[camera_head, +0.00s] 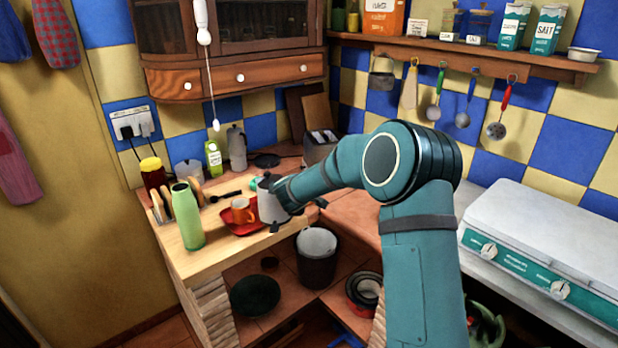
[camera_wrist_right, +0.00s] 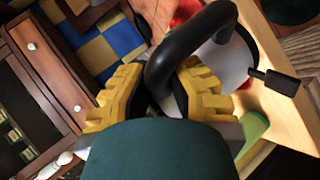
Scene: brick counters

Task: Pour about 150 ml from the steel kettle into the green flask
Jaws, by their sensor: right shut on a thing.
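The steel kettle (camera_head: 268,203) is at the front edge of the wooden counter, partly hidden by my right gripper (camera_head: 285,198). The right wrist view shows its grey body (camera_wrist_right: 232,62) and black handle (camera_wrist_right: 162,65). My right gripper's yellow-padded fingers (camera_wrist_right: 160,95) are shut on that handle. I cannot tell whether the kettle's base touches the counter. The green flask (camera_head: 187,217) stands upright on the counter, left of the kettle and apart from it. A green piece, likely the flask, shows low in the wrist view (camera_wrist_right: 255,128). My left gripper is not in view.
An orange mug (camera_head: 242,211) on a red tray (camera_head: 247,229) sits between flask and kettle. A wooden rack (camera_head: 160,207), a yellow-lidded jar (camera_head: 152,172) and a moka pot (camera_head: 236,148) stand behind. A bin (camera_head: 317,265) is below the counter; a white-topped stove (camera_head: 545,240) is at right.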

